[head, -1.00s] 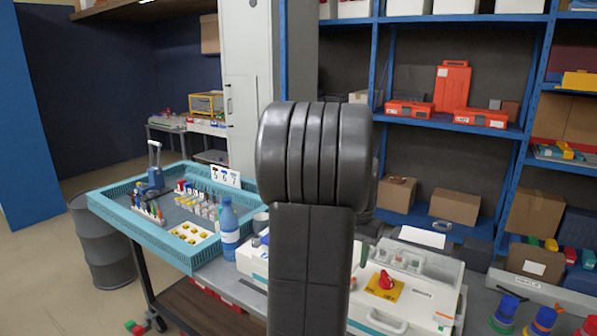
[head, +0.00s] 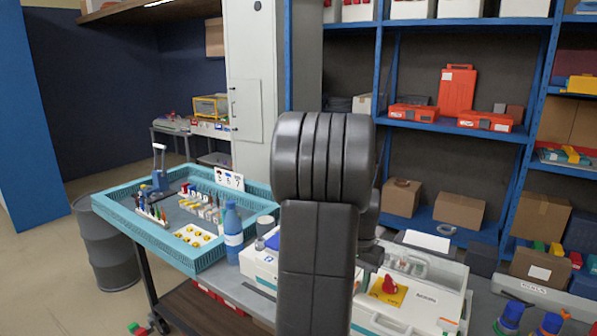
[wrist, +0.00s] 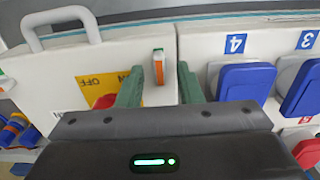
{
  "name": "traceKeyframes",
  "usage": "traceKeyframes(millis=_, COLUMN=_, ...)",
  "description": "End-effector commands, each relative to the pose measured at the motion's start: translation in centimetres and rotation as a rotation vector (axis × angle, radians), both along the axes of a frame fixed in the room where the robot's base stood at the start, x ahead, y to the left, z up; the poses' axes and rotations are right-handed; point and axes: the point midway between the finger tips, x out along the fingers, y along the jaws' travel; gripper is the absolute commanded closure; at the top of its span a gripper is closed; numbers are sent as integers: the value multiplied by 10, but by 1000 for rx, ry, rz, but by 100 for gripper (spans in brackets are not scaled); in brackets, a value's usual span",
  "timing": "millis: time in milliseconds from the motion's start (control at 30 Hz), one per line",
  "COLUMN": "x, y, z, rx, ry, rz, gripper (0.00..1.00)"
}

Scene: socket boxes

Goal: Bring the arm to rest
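My arm stands upright in the middle of the head view, in front of the workbench (head: 235,290). My gripper is hidden behind it there. In the wrist view my gripper (wrist: 159,78) has its two green fingers apart, over the white socket boxes. A small orange and white piece (wrist: 158,68) shows between the fingers, with a gap on each side. The left finger overlaps the yellow plate with the red switch (wrist: 103,101). That red switch also shows in the head view (head: 389,284). Numbered blue socket covers (wrist: 245,82) are to the right.
A teal tray (head: 120,222) with tools and a blue bottle (head: 232,235) are on the bench left of my arm. Blue plugs (head: 510,315) stand at the lower right. Blue shelves (head: 425,124) with orange cases are behind. Open floor lies at the left.

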Motion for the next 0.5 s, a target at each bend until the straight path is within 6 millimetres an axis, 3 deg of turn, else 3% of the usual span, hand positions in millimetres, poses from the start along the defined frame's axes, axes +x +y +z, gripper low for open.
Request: traceKeyframes(millis=500, x=1, y=0, z=94, rx=-1, ry=-5, rz=-2, gripper=67)
